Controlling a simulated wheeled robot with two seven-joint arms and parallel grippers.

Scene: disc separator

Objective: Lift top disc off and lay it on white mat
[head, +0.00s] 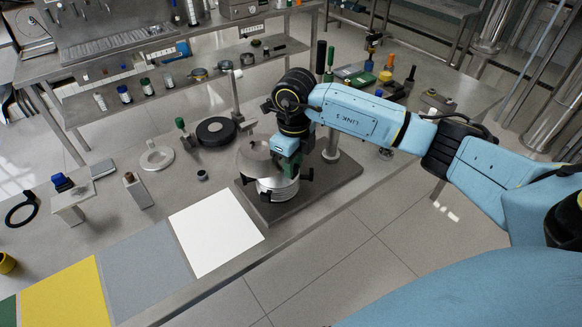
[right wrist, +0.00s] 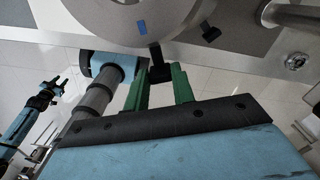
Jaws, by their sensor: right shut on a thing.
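My right gripper (head: 288,165) is over the disc separator at the bench's front edge. In the right wrist view its green fingers (right wrist: 160,88) are shut on a black tab (right wrist: 156,60) at the rim of the grey top disc (right wrist: 115,18). In the head view the top disc (head: 255,160) looks tilted and sticks out left of the round silver base (head: 278,190). I cannot tell whether they still touch. The white mat (head: 215,232) lies flat and empty to the left of the separator's base plate (head: 325,187).
Grey (head: 145,270) and yellow (head: 65,300) mats lie left of the white one. A small dark cup (head: 202,176), a black round disc (head: 216,131) and a metal post (head: 238,105) stand behind. An upright post (head: 331,145) stands right of the gripper.

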